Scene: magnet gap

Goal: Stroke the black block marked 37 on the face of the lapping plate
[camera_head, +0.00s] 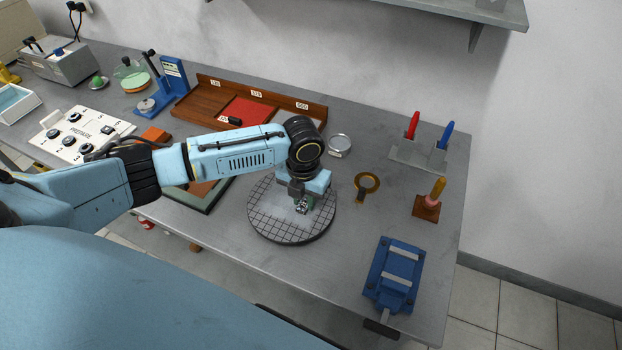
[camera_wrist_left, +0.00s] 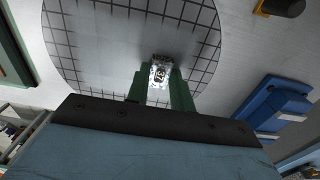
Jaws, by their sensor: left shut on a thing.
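The lapping plate (camera_head: 266,225) is a round grey disc with a dark grid, lying on the bench; it also fills the upper part of the left wrist view (camera_wrist_left: 100,40). A whitish smear covers its middle. My left gripper (camera_head: 303,203) is over the plate, right of its middle, pointing down. In the left wrist view its green fingers (camera_wrist_left: 161,88) are shut on the block marked 37 (camera_wrist_left: 159,74). The block's top looks pale and shiny with a dark 37. It is at the plate's face; I cannot tell whether it touches. My right gripper does not show.
A magnifier (camera_head: 367,184) and a round tin (camera_head: 340,144) lie beyond the plate. A blue vise (camera_head: 394,275) stands right. A wooden tray with numbered sections (camera_head: 190,107) is at the back; a green-edged board (camera_head: 212,195) lies left. Bare bench separates plate and vise.

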